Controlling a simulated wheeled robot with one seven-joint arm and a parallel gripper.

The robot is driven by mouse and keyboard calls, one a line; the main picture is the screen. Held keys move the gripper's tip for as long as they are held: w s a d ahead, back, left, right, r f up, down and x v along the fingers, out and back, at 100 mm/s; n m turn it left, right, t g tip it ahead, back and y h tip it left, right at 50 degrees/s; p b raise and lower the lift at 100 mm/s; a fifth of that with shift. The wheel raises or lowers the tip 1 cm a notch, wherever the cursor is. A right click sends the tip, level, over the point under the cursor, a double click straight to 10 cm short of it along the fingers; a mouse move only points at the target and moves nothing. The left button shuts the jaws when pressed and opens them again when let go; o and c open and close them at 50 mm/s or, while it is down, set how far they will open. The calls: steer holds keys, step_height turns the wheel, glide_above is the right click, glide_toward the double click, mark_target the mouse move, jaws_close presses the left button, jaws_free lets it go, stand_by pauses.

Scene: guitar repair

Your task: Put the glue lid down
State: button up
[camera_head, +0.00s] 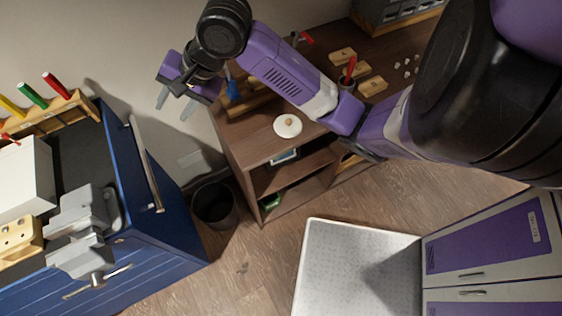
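A round white lid with a small tan knob (288,125), which looks like the glue lid, lies on the brown wooden bench top (258,138) near its front edge. My gripper (175,104) is up and to the left of the lid, near the wall and past the left end of the bench. Its two grey fingers are spread apart and point down, with nothing visible between them. The lid is well apart from my gripper. My arm reaches across the bench from the right and hides part of its top.
A dark cup with a red-handled tool (347,86) and wooden blocks (343,55) stand farther back. A blue tool cabinet (150,215) with a grey vise (80,230) is at left. A dark bin (214,205) stands on the floor. A white-topped cabinet (350,260) is in front.

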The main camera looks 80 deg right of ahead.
steer(key=w+a+r+n+t+y, duration=0.2)
steer(key=w+a+r+t, duration=0.45)
steer(key=a, duration=0.55)
steer(key=a+t, duration=0.2)
steer(key=a, duration=0.5)
steer(key=s+a+f+n+h, duration=0.1)
steer(key=s+f, duration=0.2)
steer(key=s, duration=0.3)
steer(key=s+f+n+g+h, duration=0.1)
steer(key=s+f+n+h, duration=0.15)
steer(key=s, duration=0.35)
steer(key=s+a+f+n+h, duration=0.1)
steer(key=s+f, duration=0.3)
steer(key=s, duration=0.3)
steer(key=s+d+r+n+y, duration=0.1)
steer(key=s+d+n, duration=0.3)
steer(key=s+n, duration=0.6)
steer(key=s, duration=0.4)
steer(key=shift+s, duration=0.25)
steer(key=shift+n+y, duration=0.25)
